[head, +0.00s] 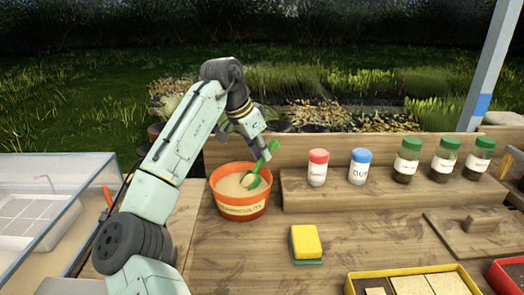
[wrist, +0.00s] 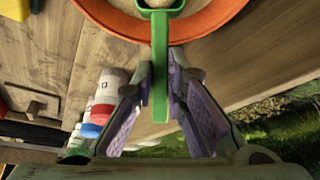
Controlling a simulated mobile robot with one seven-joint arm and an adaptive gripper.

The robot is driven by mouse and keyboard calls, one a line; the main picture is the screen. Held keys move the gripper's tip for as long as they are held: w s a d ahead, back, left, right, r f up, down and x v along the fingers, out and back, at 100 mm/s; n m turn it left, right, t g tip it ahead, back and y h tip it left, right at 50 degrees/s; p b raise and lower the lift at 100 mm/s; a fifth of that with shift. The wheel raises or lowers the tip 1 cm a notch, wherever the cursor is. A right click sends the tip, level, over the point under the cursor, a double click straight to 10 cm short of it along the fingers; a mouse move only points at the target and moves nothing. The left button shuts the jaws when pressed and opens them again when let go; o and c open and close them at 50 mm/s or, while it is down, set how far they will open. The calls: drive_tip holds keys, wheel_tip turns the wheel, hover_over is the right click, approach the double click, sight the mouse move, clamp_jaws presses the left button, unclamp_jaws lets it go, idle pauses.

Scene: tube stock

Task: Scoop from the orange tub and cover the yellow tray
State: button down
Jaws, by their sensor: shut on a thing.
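The orange tub (head: 241,211) stands on the wooden bench and holds pale, sand-like material. My gripper (head: 262,150) is shut on the upright handle of the green scoop (head: 247,176), above the tub's right side. The scoop's bowl is over the material and appears to hold some of it; whether it touches the surface is unclear. In the wrist view my gripper (wrist: 160,82) pinches the green handle (wrist: 160,50), with the tub's rim (wrist: 215,28) beyond. The yellow tray (head: 410,269) is at the lower right, partly cut off, with a dark patch at left and pale sections.
A yellow-and-green sponge (head: 306,243) lies between tub and tray. A red-capped jar (head: 318,168), a blue-capped jar (head: 360,167) and several green-capped jars (head: 443,158) stand on a raised wooden shelf. A red tray (head: 497,280) is at far right.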

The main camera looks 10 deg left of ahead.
drive_tip(key=shift+r+g+y+p, duration=0.3)
drive_tip(key=shift+r+g+p, duration=0.15)
drive_tip(key=shift+p, duration=1.2)
drive_tip(key=shift+r+g+y+p, duration=0.35)
drive_tip(key=shift+r+y, duration=0.05)
drive_tip(key=shift+y, duration=0.1)
drive_tip(key=shift+r+g, duration=0.15)
drive_tip(key=shift+g, duration=0.15)
drive_tip(key=shift+r, duration=0.15)
